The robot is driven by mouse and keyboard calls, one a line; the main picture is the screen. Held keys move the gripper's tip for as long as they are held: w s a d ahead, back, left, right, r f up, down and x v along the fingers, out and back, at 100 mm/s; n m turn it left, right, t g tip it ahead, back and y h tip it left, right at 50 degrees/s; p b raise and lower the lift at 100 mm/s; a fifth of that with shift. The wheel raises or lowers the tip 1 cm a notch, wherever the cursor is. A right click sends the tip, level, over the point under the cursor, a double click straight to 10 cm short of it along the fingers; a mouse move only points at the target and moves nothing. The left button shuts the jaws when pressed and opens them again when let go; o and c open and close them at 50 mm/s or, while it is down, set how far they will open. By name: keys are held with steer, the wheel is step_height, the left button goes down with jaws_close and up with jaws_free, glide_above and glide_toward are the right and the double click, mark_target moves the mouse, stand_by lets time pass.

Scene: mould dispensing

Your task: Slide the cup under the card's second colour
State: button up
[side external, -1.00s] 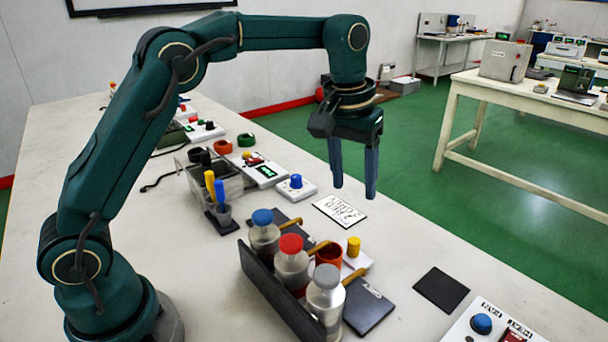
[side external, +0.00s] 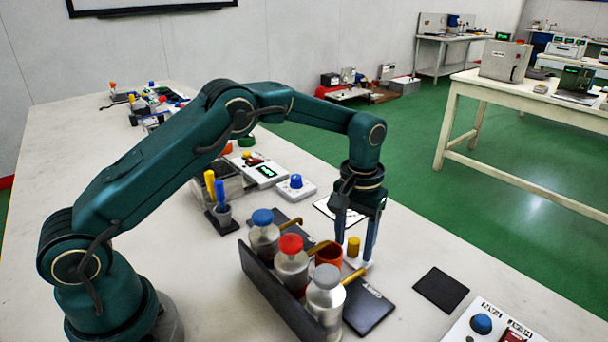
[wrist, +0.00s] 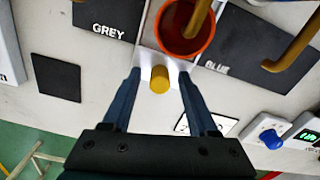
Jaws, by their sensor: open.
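The orange-red cup (side external: 329,256) stands in front of the middle, red-capped bottle (side external: 291,262), with a spout over it in the wrist view (wrist: 172,32). A yellow knob (wrist: 159,80) stands on the white plate beside the cup. My gripper (side external: 354,247) is open and lowered around the knob, with a fingertip on either side and gaps showing in the wrist view. The blue-capped bottle (side external: 264,236) and grey-capped bottle (side external: 325,298) flank the red one. The white card (side external: 323,208) is partly hidden by my gripper; its writing is unreadable.
Dark pads marked GREY (wrist: 100,16) and BLUE (wrist: 240,50) lie either side of the cup. A plain black square (side external: 441,289) lies to the right. A button panel (side external: 490,328) is at the front right. A blue-knobbed box (side external: 296,187) stands behind.

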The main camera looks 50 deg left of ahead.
jaws_close()
stand_by(1.4)
